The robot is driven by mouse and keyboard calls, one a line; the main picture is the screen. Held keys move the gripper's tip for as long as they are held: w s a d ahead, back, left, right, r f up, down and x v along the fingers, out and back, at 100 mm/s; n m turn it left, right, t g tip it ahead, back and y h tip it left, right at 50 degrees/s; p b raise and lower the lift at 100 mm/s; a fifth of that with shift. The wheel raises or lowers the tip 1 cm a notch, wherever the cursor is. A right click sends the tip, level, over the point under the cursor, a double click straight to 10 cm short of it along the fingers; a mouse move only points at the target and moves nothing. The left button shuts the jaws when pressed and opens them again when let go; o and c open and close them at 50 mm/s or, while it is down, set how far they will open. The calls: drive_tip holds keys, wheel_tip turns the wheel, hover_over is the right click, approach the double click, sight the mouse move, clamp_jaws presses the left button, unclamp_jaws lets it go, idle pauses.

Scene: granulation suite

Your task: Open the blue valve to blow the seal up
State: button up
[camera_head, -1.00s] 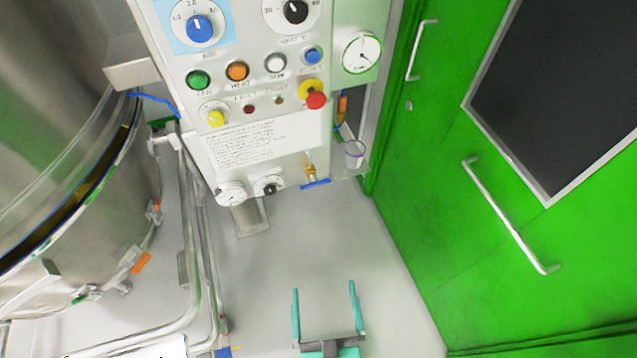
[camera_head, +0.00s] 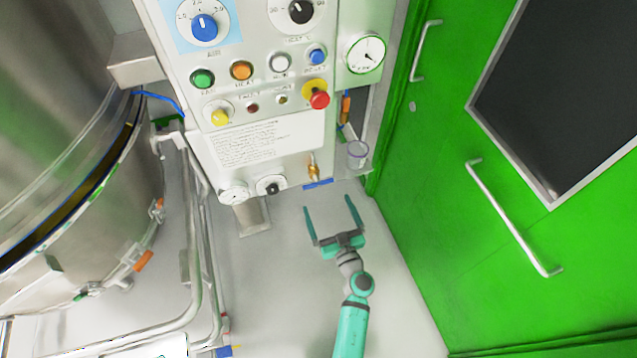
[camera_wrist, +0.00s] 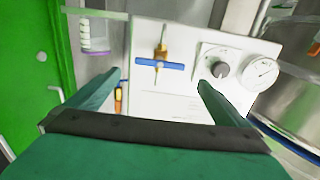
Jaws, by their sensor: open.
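The blue valve handle (camera_head: 318,184) is a flat bar at the bottom edge of the white control panel, below a brass fitting (camera_head: 314,168). In the wrist view the blue handle (camera_wrist: 160,64) lies crosswise over the brass stem, between my fingers and ahead of them. My gripper (camera_head: 332,206) is open and empty, its two teal fingers pointing up toward the valve from below, apart from it. In the wrist view my gripper (camera_wrist: 160,82) shows both fingers spread, with nothing between them.
A black knob (camera_head: 272,186) and a small gauge (camera_head: 234,194) sit beside the valve. A clear cup (camera_head: 357,153) stands on a shelf to its right. A steel vessel (camera_head: 75,190) fills the left, a green door (camera_head: 450,180) the right.

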sight(319, 185)
drive_tip(key=x, duration=1)
drive_tip(key=shift+w, duration=0.25)
drive_tip(key=c, duration=0.9)
